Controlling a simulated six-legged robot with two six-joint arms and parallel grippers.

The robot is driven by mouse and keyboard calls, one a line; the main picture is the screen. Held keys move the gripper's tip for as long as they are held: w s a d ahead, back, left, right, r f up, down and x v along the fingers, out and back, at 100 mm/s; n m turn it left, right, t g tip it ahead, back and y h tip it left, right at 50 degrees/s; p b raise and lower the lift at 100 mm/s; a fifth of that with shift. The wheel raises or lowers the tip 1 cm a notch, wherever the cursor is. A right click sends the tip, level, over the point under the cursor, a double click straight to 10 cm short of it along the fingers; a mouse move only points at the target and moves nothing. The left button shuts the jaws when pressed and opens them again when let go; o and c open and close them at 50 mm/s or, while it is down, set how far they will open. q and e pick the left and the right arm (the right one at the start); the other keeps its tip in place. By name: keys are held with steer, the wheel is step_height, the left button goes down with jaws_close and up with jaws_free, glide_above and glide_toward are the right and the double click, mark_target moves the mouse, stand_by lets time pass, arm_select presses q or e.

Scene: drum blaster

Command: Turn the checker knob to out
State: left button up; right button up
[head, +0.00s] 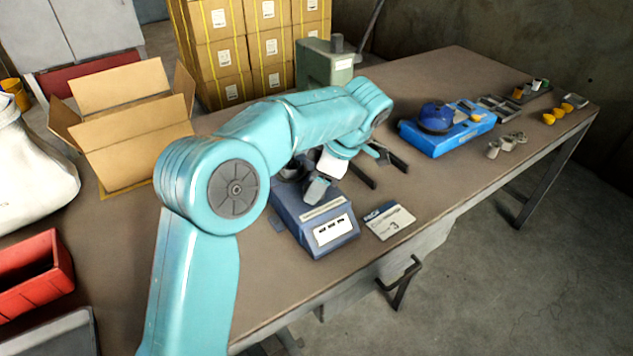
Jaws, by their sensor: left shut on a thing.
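The checker appears to be the blue-grey box (318,222) with a sloped top and a white label on its front, standing mid-table. My teal left arm reaches over it from the left. My left gripper (318,189) is down at the checker's top and shut on what seems to be its knob. The knob is hidden by the gripper and wrist, so its setting cannot be read. My right gripper is not in view.
A printed card (389,221) lies right of the checker. Two dark bars (362,176) lie behind it. A blue case (447,135), yellow cups (549,118) and small grey parts (507,142) are farther right. An open cardboard box (136,153) stands left, a green canister (323,66) behind.

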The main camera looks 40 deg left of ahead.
arm_select(q)
steer(key=o, duration=1)
steer(key=shift+d, duration=0.1)
steer(key=p+v, duration=0.6)
steer(key=v, duration=1)
steer(key=shift+d+r, duration=0.1)
steer(key=shift+d, duration=0.05)
steer(key=shift+s, duration=0.1)
